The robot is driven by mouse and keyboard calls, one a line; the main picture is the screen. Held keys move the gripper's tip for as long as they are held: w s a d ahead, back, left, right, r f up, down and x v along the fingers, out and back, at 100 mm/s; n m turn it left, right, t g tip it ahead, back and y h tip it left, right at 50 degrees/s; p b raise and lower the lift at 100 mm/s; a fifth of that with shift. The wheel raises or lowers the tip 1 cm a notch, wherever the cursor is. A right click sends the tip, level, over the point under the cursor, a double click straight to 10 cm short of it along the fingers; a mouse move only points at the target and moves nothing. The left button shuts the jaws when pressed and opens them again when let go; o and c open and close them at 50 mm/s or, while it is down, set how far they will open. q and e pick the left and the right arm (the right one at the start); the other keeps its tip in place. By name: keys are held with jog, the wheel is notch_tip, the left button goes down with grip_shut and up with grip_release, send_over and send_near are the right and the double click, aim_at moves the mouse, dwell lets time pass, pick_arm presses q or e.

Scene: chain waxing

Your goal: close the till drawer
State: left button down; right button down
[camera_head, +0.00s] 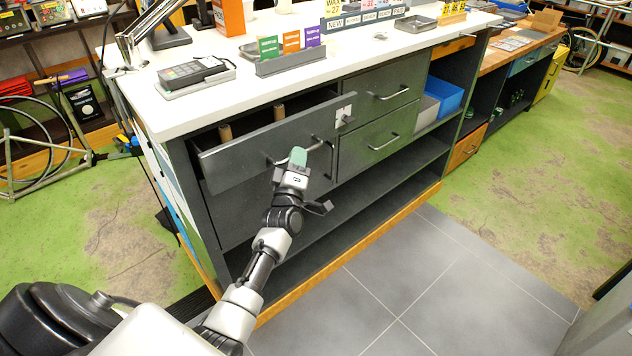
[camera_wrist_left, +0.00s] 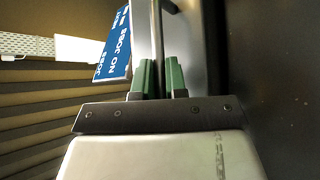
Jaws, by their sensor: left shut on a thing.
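The till drawer (camera_head: 255,150) is the dark grey top-left drawer of the counter. It stands partly pulled out, with its open inside showing behind the front. My left gripper (camera_head: 298,157) is at the bar handle on the drawer front, its green fingertips against the bar. In the left wrist view, the green fingers (camera_wrist_left: 160,78) are shut on the metal handle (camera_wrist_left: 157,35), which runs up between them. Part of the handle is hidden by the gripper in the head view. My right gripper is not in view.
The white countertop (camera_head: 330,62) holds a card terminal (camera_head: 195,72) and coloured cards. Other closed drawers (camera_head: 380,140) are to the right, with open shelves below. Two brown upright pieces (camera_head: 225,133) show in the drawer. Grey floor tiles (camera_head: 420,290) in front are clear.

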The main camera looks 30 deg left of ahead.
aim_at(270, 167)
pick_arm(q)
jog(key=a+b, duration=0.1)
jog(key=a, duration=0.1)
jog(key=w+a+b, duration=0.1)
jog(key=a, duration=0.1)
jog(key=w+a+b, duration=0.1)
jog(key=a, duration=0.1)
jog(key=shift+w+a, duration=0.1)
jog(key=shift+w, duration=0.05)
jog(key=shift+w+a+r+b, duration=0.15)
jog(key=shift+w+a+b, duration=0.15)
jog(key=shift+a+b, duration=0.35)
jog(key=shift+a+r, duration=0.15)
jog(key=c, duration=1.6)
grip_release()
jog(key=shift+r, duration=0.1)
jog(key=shift+o, duration=0.8)
jog(key=shift+a+f, duration=0.1)
jog(key=shift+f, duration=0.25)
jog(key=v, duration=1)
jog(key=shift+s, duration=0.35)
